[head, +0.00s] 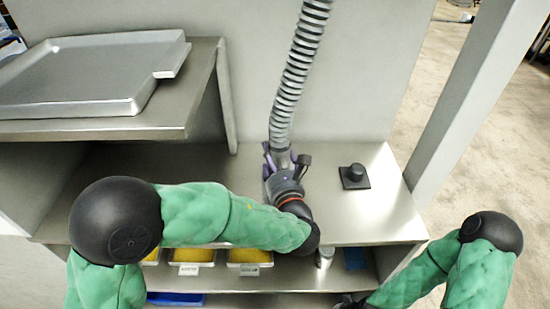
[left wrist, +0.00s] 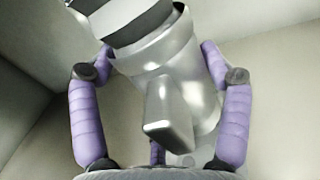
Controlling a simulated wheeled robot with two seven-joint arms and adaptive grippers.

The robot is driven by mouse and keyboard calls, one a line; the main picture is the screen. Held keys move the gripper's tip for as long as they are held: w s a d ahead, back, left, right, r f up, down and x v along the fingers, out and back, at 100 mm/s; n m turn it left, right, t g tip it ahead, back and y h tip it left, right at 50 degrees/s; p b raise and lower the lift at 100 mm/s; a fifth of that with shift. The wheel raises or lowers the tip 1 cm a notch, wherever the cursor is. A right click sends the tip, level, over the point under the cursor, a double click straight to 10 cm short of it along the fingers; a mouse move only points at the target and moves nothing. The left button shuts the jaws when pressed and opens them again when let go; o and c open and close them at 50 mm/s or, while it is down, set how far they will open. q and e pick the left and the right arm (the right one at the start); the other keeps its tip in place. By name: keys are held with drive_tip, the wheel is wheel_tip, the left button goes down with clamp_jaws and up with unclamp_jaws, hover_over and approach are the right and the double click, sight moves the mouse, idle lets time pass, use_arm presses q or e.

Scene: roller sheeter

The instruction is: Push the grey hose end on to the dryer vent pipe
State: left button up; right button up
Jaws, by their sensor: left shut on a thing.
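The grey ribbed hose (head: 297,70) hangs from the top of the head view. Its lower end meets my left gripper (head: 285,156), whose purple fingers are shut around the grey hose end. In the left wrist view the smooth grey hose end (left wrist: 178,62) sits between the purple fingers and has a blunt tab pointing towards the palm. A short black round stub on a square plate (head: 353,176) stands on the counter, right of the gripper; it may be the dryer vent pipe. The hose end is apart from it. My right gripper (head: 350,302) barely shows at the bottom edge.
A metal tray (head: 85,78) lies on a raised shelf at the left. Yellow-filled containers (head: 250,257) and a small metal cylinder (head: 325,256) stand on the shelf below the counter. The counter around the black stub is clear. A pale post (head: 465,100) rises at the right.

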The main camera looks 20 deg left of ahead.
use_arm(q)
drive_tip(key=shift+f, duration=0.25)
drive_tip(key=o, duration=1.6)
drive_tip(key=shift+f, duration=0.15)
drive_tip(key=shift+s+d, duration=0.1)
drive_tip(key=v, duration=0.7)
drive_tip(key=shift+d, duration=0.1)
drive_tip(key=shift+s, duration=0.35)
